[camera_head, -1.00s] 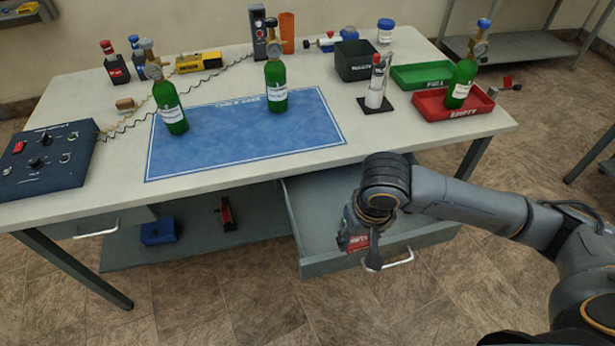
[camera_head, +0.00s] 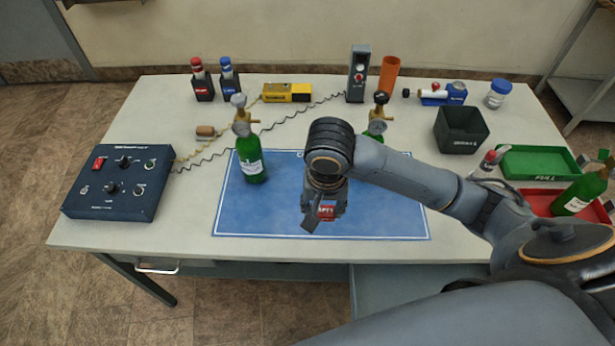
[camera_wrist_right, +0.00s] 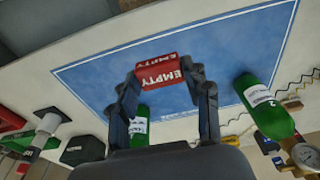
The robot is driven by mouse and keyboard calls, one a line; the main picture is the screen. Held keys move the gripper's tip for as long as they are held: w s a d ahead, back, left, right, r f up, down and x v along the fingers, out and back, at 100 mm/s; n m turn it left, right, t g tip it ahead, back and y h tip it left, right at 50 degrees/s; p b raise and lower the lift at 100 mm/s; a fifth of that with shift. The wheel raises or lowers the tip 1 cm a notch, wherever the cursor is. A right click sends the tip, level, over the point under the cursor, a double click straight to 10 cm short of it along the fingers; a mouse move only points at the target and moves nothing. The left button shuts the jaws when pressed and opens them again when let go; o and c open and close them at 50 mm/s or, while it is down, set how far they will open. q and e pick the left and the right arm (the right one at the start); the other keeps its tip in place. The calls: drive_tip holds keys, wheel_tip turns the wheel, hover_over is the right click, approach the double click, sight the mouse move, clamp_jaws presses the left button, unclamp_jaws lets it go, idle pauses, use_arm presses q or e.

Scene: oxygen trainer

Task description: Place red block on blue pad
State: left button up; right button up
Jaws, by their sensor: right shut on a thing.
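The blue pad (camera_head: 255,215) with a white border lies flat on the table; it also shows in the wrist view (camera_wrist_right: 215,60). My right gripper (camera_head: 318,217) is over the pad, pointing down. It is shut on the red block (camera_head: 328,210), which bears the word EMPTY in the wrist view (camera_wrist_right: 160,74). The block appears over the front-middle part of the pad; I cannot tell how high. My right arm hides part of the pad's right side. My left gripper is not in view.
A green bottle (camera_head: 249,158) stands on the pad's left part; another (camera_head: 376,128) is mostly behind my arm. A third (camera_head: 580,193) is at the red tray (camera_head: 540,200). A control box (camera_head: 120,182) is at left, a dark bin (camera_head: 460,130) at right. The pad's front left is clear.

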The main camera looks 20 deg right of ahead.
drive_tip(key=w+d+f, duration=0.1)
drive_tip(key=w+f, duration=0.1)
drive_tip(key=w, duration=0.1)
drive_tip(key=w+d+f, duration=0.2)
drive_tip(key=w+f, duration=0.1)
drive_tip(key=w+d+f+p, duration=0.1)
drive_tip(key=w+d+f, duration=0.1)
drive_tip(key=w+f, duration=0.1)
drive_tip(key=shift+w, duration=0.5)
drive_tip(key=shift+w+d+f, duration=0.25)
drive_tip(key=shift+w+f, duration=0.1)
drive_tip(key=shift+f, duration=0.1)
drive_tip(key=shift+w+f, duration=0.1)
drive_tip(key=shift+f, duration=1.6)
drive_tip(key=shift+f, duration=0.15)
drive_tip(key=o, duration=0.9)
